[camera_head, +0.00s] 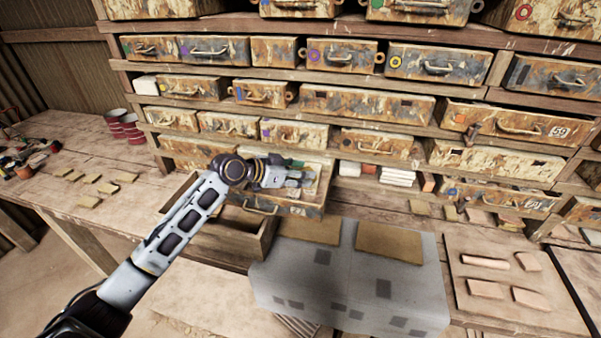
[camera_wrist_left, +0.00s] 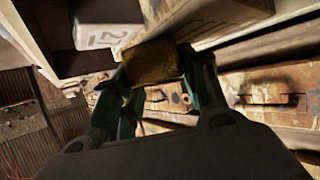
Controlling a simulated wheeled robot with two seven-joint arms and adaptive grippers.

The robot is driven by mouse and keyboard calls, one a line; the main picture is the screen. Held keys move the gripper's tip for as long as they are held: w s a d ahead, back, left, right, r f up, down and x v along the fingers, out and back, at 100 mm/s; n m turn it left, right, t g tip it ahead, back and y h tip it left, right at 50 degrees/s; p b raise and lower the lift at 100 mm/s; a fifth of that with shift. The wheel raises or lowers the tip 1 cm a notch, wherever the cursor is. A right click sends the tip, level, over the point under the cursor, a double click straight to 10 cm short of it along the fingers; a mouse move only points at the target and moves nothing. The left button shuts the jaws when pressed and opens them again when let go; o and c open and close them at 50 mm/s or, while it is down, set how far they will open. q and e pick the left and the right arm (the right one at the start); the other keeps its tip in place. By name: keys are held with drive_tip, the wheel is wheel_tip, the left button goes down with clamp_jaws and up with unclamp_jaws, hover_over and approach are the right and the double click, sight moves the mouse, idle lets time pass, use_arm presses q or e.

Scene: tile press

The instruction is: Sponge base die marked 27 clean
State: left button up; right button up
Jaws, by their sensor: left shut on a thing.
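My left gripper (camera_head: 300,178) is out at the shelf's lower rows, above a rusty, handled die block (camera_head: 268,207). It is shut on a yellow-brown sponge (camera_wrist_left: 150,62), seen between the green fingers (camera_wrist_left: 155,90) in the left wrist view. Beside the sponge there, a pale block face (camera_wrist_left: 107,36) carries a partly visible number starting with 2; the rest is hard to read. I cannot tell whether the sponge touches it. My right gripper is out of view.
Shelves of rusty dies (camera_head: 365,103) fill the back. An open wooden drawer (camera_head: 262,243) lies below my left arm. A grey spotted cloth (camera_head: 345,290) covers the bench front, with tan slabs (camera_head: 390,243) at its back edge. Red-and-white cups (camera_head: 125,127) stand at left.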

use_arm(q)
drive_tip(key=shift+s+a+p, duration=0.2)
drive_tip(key=shift+s+p, duration=0.05)
drive_tip(key=shift+s, duration=0.35)
drive_tip(key=shift+s+a+p, duration=0.15)
drive_tip(key=shift+s+p, duration=0.05)
drive_tip(key=shift+s, duration=0.35)
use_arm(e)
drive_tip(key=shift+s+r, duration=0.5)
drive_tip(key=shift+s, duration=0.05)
use_arm(q)
drive_tip(key=shift+r, duration=0.1)
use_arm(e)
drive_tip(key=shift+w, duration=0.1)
use_arm(q)
drive_tip(key=shift+r+p, duration=0.45)
drive_tip(key=shift+r, duration=0.1)
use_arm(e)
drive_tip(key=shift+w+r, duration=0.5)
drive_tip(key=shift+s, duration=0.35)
use_arm(q)
drive_tip(key=shift+r, duration=0.1)
drive_tip(key=shift+r, duration=0.1)
drive_tip(key=shift+r+p, duration=0.75)
drive_tip(key=shift+r, duration=0.05)
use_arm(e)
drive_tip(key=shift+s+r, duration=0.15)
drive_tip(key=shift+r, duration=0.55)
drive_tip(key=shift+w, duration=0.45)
